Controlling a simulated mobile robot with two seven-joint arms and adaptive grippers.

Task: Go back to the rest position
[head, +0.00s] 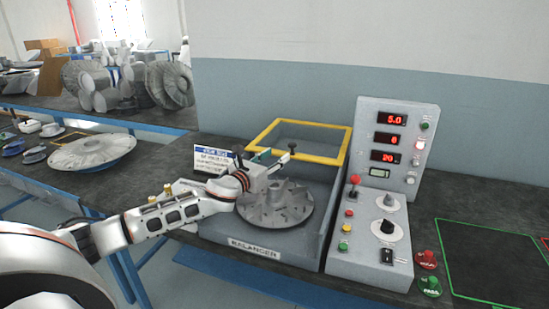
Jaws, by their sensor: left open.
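My left arm comes in from the left over the front of the balancer (262,252). My left gripper (274,166) is open, above the back left part of the grey bladed impeller (275,205). The impeller lies flat in the balancer, partly hidden by the gripper and wrist. I see nothing held, though the fingers are small and hard to make out. The balancer's yellow-framed cover (325,127) stands raised behind. My right gripper is not in view.
A control box (395,150) with red number displays, knobs and a red-topped lever stands right of the balancer. Red (427,259) and green (430,285) buttons sit beside it. A green-outlined area (490,260) at right is empty. A large pale disc (92,151) lies at left.

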